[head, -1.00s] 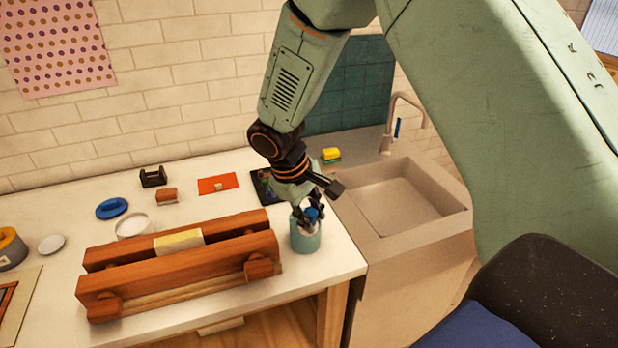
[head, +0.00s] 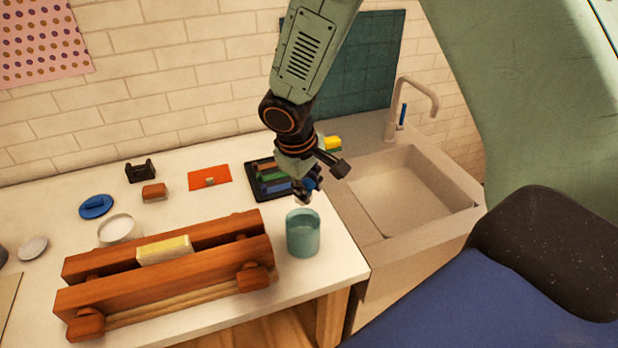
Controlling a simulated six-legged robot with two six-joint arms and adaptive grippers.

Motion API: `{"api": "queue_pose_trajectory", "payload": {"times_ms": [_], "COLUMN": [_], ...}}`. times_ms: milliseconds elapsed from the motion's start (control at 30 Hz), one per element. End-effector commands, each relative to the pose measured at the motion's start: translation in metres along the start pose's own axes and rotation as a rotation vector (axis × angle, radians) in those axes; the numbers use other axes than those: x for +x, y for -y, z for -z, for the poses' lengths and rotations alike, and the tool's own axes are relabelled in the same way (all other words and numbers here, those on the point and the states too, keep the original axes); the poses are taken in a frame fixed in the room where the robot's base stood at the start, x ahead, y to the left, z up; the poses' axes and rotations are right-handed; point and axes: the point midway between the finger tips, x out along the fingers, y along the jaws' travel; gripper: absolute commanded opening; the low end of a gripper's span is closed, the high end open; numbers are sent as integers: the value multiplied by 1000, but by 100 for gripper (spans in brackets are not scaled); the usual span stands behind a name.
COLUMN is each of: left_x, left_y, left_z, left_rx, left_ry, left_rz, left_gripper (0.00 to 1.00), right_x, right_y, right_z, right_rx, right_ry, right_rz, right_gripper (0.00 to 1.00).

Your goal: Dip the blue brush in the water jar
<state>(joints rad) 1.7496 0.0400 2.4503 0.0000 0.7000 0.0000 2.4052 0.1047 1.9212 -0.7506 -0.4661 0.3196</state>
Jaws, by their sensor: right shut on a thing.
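The water jar (head: 303,238) is a teal cup standing near the right front of the white worktop, its open top in plain view. My right gripper (head: 306,192) is above and just behind the jar's rim, pointing down. It is shut on the blue brush (head: 309,184), of which only a small blue part shows between the dark fingers. The brush's tip is hidden or too small to make out. The gripper looks clear of the jar. My left gripper is out of view.
A black tray (head: 257,186) with coloured pieces lies behind the jar. A wooden clamp-like frame (head: 180,272) stands close on its left. The sink (head: 400,195) and tap (head: 418,85) are on the right. An orange card (head: 209,177) lies farther back.

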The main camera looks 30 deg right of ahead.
Motion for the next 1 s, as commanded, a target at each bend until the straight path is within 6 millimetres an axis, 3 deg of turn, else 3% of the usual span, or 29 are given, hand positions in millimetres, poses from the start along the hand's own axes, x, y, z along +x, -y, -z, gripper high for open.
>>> {"api": "queue_pose_trajectory", "payload": {"times_ms": [367, 633, 1000], "left_x": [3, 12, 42], "left_y": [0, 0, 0], "left_z": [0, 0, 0], "left_rx": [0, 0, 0], "left_ry": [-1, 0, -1], "left_rz": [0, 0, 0], "left_gripper": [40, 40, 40], "right_x": [6, 26, 60], "right_y": [6, 11, 17], "right_z": [-4, -6, -4], "right_rx": [1, 0, 1], "right_ry": [-4, -4, -6], "right_rz": [1, 2, 1], "right_gripper": [0, 0, 0]}}
